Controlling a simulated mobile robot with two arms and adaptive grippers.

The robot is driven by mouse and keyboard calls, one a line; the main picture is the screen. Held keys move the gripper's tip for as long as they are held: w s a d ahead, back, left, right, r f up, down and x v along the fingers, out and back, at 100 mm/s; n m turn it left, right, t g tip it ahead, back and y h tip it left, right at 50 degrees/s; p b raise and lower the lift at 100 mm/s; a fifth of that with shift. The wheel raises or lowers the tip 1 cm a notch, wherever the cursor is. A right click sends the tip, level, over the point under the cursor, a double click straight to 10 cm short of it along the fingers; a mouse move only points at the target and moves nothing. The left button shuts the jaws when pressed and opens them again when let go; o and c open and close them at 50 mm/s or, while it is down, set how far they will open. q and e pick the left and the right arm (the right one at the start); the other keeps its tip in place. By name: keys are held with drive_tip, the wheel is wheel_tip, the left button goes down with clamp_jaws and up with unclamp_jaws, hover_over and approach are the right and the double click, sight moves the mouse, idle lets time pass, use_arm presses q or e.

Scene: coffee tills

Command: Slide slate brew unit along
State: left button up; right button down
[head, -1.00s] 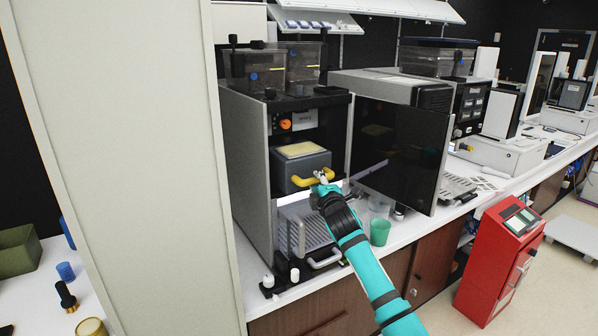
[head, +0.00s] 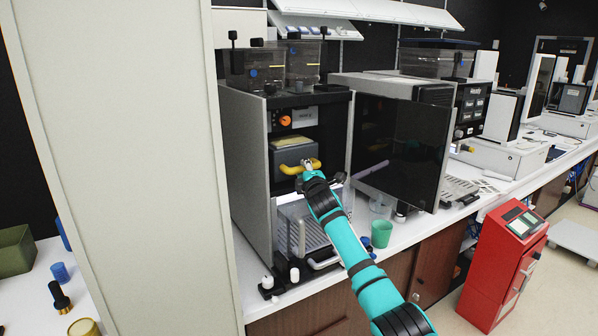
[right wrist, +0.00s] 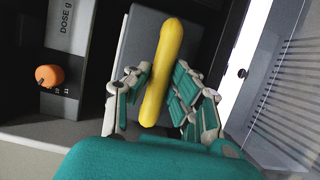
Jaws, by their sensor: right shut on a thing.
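The slate brew unit (head: 288,156) is a grey-blue block in the bay of the open coffee machine (head: 250,160). Its yellow bar handle (head: 291,169) is on the front and faces out of the bay. My right gripper (head: 309,168) is shut on this handle, its fingers around the middle of the bar. In the right wrist view the handle (right wrist: 169,42) lies between the fingers (right wrist: 157,88), with the slate face (right wrist: 138,42) behind it. Most of the unit's top and rear are hidden inside the machine. My left gripper is not in view.
The dark machine door (head: 408,150) stands open to the right. An orange knob (head: 285,121) is above the unit, and a drip tray (head: 298,226) below. A green cup (head: 381,234) and a clear cup (head: 381,207) stand at right. A pale panel (head: 130,170) blocks the left.

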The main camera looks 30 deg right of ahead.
drive_tip(key=shift+w+a+f+b, duration=0.1)
drive_tip(key=shift+w+b, duration=1)
drive_tip(key=shift+w, duration=0.15)
drive_tip(key=shift+w+b, duration=0.35)
drive_tip(key=shift+w, duration=0.15)
drive_tip(key=c, duration=1.1)
unclamp_jaws()
drive_tip(key=shift+s, duration=0.1)
drive_tip(key=shift+s+a, duration=0.15)
drive_tip(key=shift+s, duration=0.45)
drive_tip(key=v, duration=1)
drive_tip(key=shift+s, duration=0.3)
drive_tip(key=shift+a, duration=0.1)
